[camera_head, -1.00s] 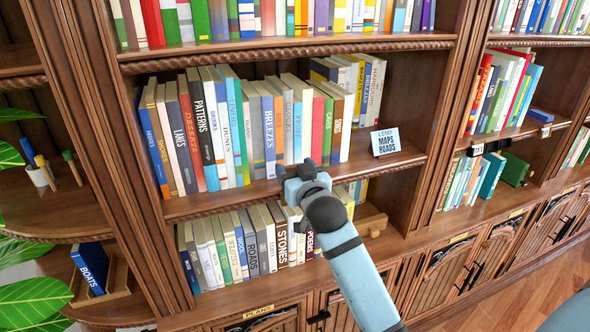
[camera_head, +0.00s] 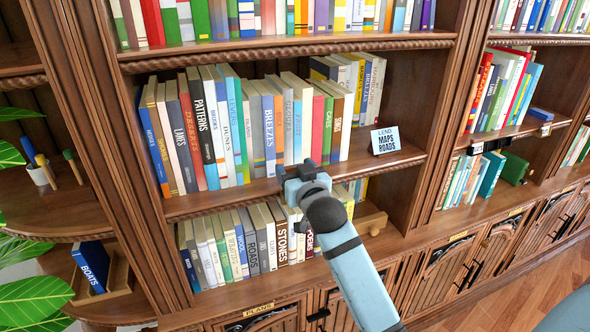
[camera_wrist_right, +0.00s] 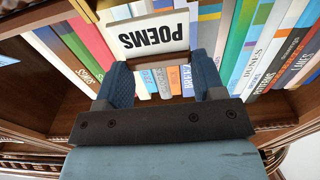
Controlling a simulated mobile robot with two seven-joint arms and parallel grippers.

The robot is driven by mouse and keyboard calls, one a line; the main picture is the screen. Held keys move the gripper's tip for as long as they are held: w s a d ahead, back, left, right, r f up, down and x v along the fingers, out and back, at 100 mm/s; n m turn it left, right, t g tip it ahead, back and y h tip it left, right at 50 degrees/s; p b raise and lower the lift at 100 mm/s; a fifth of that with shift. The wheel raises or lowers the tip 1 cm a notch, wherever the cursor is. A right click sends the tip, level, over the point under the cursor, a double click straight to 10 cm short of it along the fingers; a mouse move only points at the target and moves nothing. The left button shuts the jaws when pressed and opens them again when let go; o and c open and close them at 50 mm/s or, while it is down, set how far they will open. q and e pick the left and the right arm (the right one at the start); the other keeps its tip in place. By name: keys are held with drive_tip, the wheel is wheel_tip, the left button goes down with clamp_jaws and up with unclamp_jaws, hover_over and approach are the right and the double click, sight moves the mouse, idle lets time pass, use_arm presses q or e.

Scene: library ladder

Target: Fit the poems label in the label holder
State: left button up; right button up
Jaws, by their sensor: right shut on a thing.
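The poems label, a white card with black "POEMS" lettering, shows upside down in the right wrist view (camera_wrist_right: 154,36). It sits at the fingertips of my right gripper (camera_wrist_right: 160,62), which is shut on it. In the head view my right gripper (camera_head: 286,172) is at the front edge of the middle shelf, below the row of books. The label is hidden behind the gripper there. A brown strip lies between the fingers just below the label; I cannot tell whether it is the label holder or the shelf edge. My left gripper is not in view.
Upright books (camera_head: 268,125) fill most of the middle shelf behind the gripper, and more books (camera_head: 238,245) stand on the shelf below. A "Maps Roads" card (camera_head: 385,141) stands at the right of the middle shelf. A wooden bookend (camera_head: 371,220) is at the lower right.

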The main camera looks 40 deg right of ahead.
drive_tip(key=shift+s+a+f+b, duration=0.15)
drive_tip(key=shift+f+b, duration=0.3)
drive_tip(key=shift+f, duration=0.5)
drive_tip(key=shift+s+d+f+b, duration=0.15)
drive_tip(key=shift+f+b, duration=0.3)
drive_tip(key=shift+f, duration=0.5)
drive_tip(key=o, duration=1)
drive_tip(key=shift+a, duration=0.1)
drive_tip(key=shift+c, duration=0.2)
drive_tip(key=b+v, duration=0.3)
drive_tip(key=v, duration=1.1)
drive_tip(key=shift+w, duration=0.1)
